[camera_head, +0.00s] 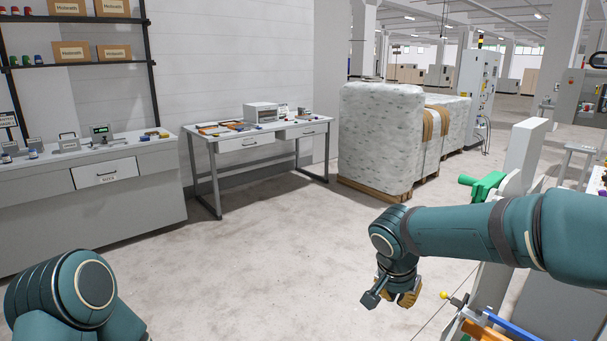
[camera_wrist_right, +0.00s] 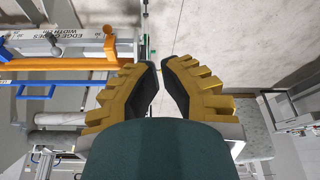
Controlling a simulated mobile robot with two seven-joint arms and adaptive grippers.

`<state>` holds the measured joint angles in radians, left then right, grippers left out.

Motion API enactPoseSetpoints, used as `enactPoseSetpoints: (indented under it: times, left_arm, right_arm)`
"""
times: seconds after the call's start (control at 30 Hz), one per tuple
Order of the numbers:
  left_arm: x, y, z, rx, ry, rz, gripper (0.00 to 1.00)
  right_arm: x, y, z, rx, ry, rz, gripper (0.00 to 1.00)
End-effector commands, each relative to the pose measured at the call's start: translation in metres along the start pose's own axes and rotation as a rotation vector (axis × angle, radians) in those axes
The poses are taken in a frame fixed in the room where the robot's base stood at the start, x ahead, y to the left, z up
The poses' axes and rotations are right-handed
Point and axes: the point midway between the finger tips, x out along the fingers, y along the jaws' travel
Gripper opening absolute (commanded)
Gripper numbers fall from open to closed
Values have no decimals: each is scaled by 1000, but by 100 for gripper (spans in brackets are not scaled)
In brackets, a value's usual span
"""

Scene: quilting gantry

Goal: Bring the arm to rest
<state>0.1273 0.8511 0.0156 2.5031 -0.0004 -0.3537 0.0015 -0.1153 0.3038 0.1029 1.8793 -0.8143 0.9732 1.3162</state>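My right arm (camera_head: 470,231) reaches in from the right edge of the head view and bends down at the wrist. My right gripper (camera_head: 391,298) hangs over bare floor, left of the gantry frame. In the right wrist view, its yellow fingers with dark pads (camera_wrist_right: 161,66) lean toward each other. A narrow gap shows between their tips, with only floor behind it, so it holds nothing. My left arm (camera_head: 83,285) shows at the lower left as a bent teal joint. My left gripper is outside the view.
The gantry side (camera_head: 525,153) with a green clamp (camera_head: 484,185), a yellow knob (camera_head: 443,295) and a blue bar (camera_head: 510,325) stands close right of my right gripper. A workbench (camera_head: 262,130), a drawer counter (camera_head: 88,200) and wrapped pallets (camera_head: 381,137) stand farther back. The middle floor is clear.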

Motion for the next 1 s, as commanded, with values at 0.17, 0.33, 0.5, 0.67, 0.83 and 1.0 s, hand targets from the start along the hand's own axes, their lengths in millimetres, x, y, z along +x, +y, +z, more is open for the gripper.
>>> enactPoseSetpoints:
  times: [0.17,0.33,0.5,0.67,0.83,1.0]
  left_arm:
    - [0,0,0,0,0,0,47]
    - [0,0,0,0,0,0,47]
    - [0,0,0,0,0,0,47]
    - [0,0,0,0,0,0,47]
    - [0,0,0,0,0,0,47]
    - [0,0,0,0,0,0,47]
  right_arm:
    - [90,-22,91,-233,-239,-157,0]
    - [156,-24,184,-362,-388,-350,0]
    - [198,-5,256,-403,-413,-474,0]
    - [220,20,294,-427,-374,-493,0]
    - [228,35,308,-448,-341,-481,0]
    - [229,36,309,-451,-333,-480,0]
